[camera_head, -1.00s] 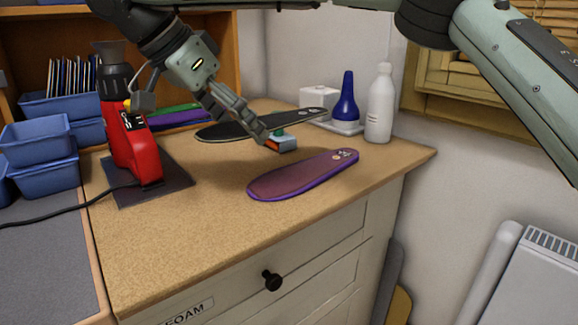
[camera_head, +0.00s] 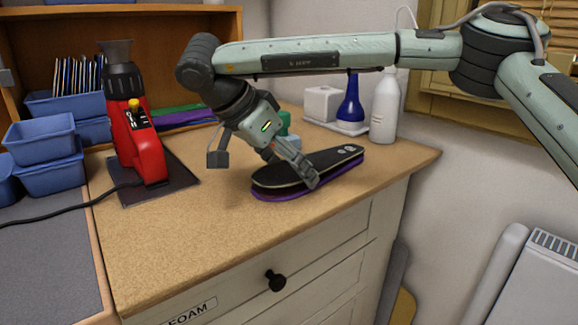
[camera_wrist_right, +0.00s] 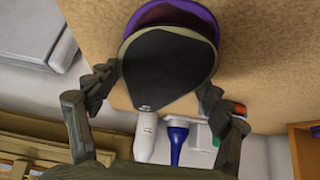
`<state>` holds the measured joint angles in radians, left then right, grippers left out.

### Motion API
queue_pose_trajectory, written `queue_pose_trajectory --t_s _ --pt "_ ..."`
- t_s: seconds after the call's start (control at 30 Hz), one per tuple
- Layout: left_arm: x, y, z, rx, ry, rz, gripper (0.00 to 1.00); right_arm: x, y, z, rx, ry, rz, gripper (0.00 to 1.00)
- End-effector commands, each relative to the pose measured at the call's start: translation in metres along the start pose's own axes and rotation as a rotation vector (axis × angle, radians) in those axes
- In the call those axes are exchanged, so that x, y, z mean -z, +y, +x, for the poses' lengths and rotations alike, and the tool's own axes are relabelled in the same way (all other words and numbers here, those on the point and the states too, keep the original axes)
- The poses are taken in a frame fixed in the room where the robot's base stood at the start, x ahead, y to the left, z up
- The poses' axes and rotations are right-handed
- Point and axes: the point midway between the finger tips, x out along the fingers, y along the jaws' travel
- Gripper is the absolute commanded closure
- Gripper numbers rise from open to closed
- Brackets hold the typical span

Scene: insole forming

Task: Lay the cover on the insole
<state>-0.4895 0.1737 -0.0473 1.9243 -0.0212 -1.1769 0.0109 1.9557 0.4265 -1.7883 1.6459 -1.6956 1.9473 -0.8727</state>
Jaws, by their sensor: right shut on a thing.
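The black cover (camera_head: 335,157) is held in my right gripper (camera_head: 297,168), whose fingers are shut across its width. The cover lies over the purple insole (camera_head: 287,196), which shows only as a strip along the front edge. I cannot tell whether the two touch. In the right wrist view the cover (camera_wrist_right: 165,68) sits between the fingers (camera_wrist_right: 158,92), and the insole's rounded purple end (camera_wrist_right: 180,13) sticks out beyond it, slightly off to the right. My left gripper is not in view.
A red heat tool (camera_head: 140,140) stands on a dark mat (camera_head: 182,183) at the left. A small block with a green knob (camera_head: 284,123) is partly hidden behind my gripper. A blue bottle (camera_head: 350,104) and a white bottle (camera_head: 384,108) stand at the back right. The worktop's front is clear.

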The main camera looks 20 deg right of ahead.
Motion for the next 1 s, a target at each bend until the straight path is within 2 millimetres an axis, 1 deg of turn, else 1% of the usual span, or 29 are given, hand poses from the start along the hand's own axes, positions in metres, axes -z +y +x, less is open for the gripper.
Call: queue_pose_trajectory --t_s 0.17,0.4,0.53,0.57,0.7,0.73,1.0 --pt "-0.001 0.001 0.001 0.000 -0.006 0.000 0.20 -0.003 0.000 0.003 -0.001 0.000 -0.001 0.47" --pt "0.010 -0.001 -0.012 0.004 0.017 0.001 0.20 -0.008 0.000 0.010 -0.003 -0.002 -0.002 0.47" --pt "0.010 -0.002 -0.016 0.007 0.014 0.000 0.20 -0.009 0.001 0.012 -0.005 -0.003 -0.004 0.47" --pt "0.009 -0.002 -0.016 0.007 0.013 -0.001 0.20 -0.010 0.001 0.012 -0.005 -0.004 -0.004 0.19" --pt "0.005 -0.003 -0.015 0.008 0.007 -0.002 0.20 -0.011 0.001 0.012 -0.005 -0.006 -0.006 0.02" --pt "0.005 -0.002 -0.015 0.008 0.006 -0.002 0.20 -0.011 0.001 0.012 -0.004 -0.006 -0.006 0.00" --pt "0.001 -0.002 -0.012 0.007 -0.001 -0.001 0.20 -0.008 0.000 0.010 -0.002 -0.002 -0.003 0.00"
